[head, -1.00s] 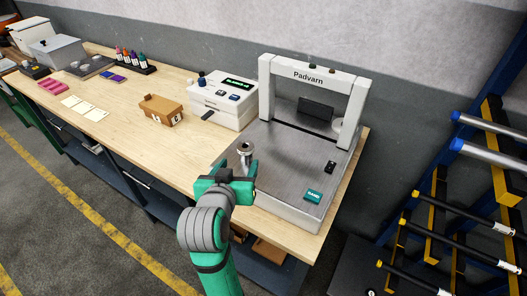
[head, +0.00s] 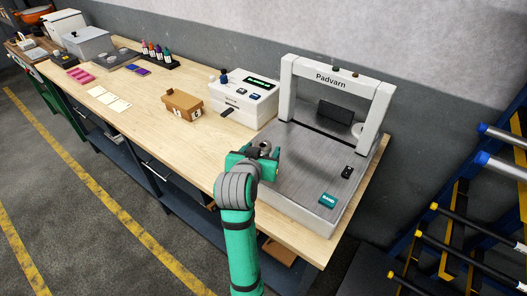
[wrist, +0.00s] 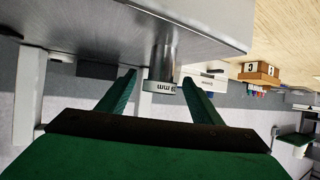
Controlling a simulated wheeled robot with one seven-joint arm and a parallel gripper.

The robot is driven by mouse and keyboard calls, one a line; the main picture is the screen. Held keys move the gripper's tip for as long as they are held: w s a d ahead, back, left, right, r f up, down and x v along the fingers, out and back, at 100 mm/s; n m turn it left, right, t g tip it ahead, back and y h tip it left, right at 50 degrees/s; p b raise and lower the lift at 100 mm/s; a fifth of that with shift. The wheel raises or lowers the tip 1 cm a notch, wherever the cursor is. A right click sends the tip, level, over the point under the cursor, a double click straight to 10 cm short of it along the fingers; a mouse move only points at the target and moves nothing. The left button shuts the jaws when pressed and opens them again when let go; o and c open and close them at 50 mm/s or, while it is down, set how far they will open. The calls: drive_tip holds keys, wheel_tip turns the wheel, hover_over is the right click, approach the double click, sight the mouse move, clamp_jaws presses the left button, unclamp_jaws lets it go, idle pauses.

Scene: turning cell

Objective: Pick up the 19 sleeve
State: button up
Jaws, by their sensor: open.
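The 19 sleeve is a metal cylinder (wrist: 163,60) with a white band lettered "mm", standing on the steel bed of the Padvarn machine. In the wrist view, which looks upside down, it lies between the two green fingers of my gripper (wrist: 159,80), with the jaws apart. I cannot tell whether either finger touches it. In the head view only the sleeve's round top (head: 265,146) shows; my gripper (head: 262,153) hides the rest.
Racked bars (head: 450,252) are at right. The bench's middle (head: 160,140) is clear.

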drive_tip(key=shift+x, duration=0.85)
drive_tip(key=c, duration=1.5)
drive_tip(key=shift+o, duration=0.2)
drive_tip(key=shift+r, duration=0.15)
